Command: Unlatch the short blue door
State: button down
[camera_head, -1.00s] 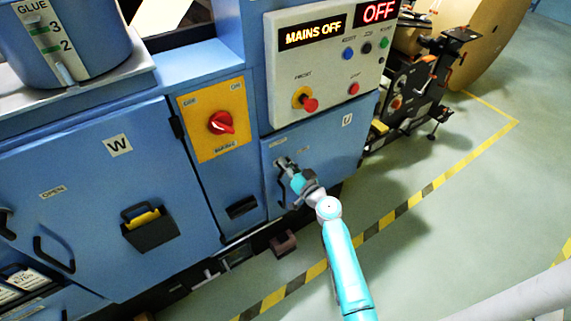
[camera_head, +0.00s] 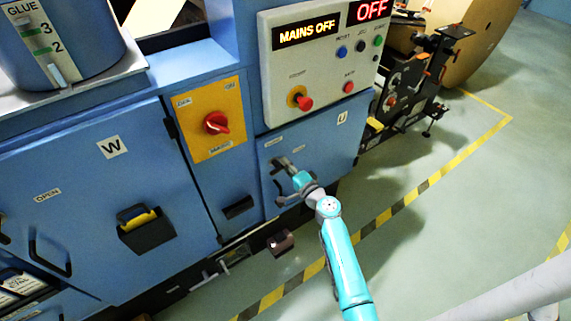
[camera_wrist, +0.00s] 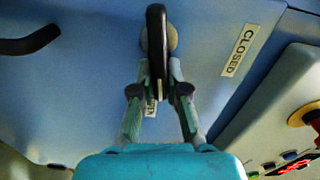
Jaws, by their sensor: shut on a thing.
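The short blue door (camera_head: 335,147), marked U, sits below the control panel and looks flush with the cabinet front. Its black latch lever (camera_wrist: 157,40) stands on a round pivot in the wrist view, beside a "CLOSED" label (camera_wrist: 238,51). My gripper (camera_wrist: 158,75) is shut on the latch lever, one finger on each side. In the head view my gripper (camera_head: 290,172) is at the door's upper left and partly hides the latch. A second, dark curved handle (camera_wrist: 30,41) shows at the left of the wrist view.
The control panel (camera_head: 322,75) reads "MAINS OFF" and has several buttons. A yellow plate with a red rotary switch (camera_head: 216,123) is left of the door. The larger W door (camera_head: 75,200) is further left. Open floor (camera_head: 450,215) with striped tape lies right and in front.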

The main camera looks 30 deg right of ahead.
jog(key=shift+f+m, duration=0.2)
jog(key=shift+m, duration=0.6)
jog(key=c, duration=1.2)
grip_release()
jog(key=shift+o, duration=0.2)
jog(key=s, duration=1.2)
jog(key=shift+f, duration=0.1)
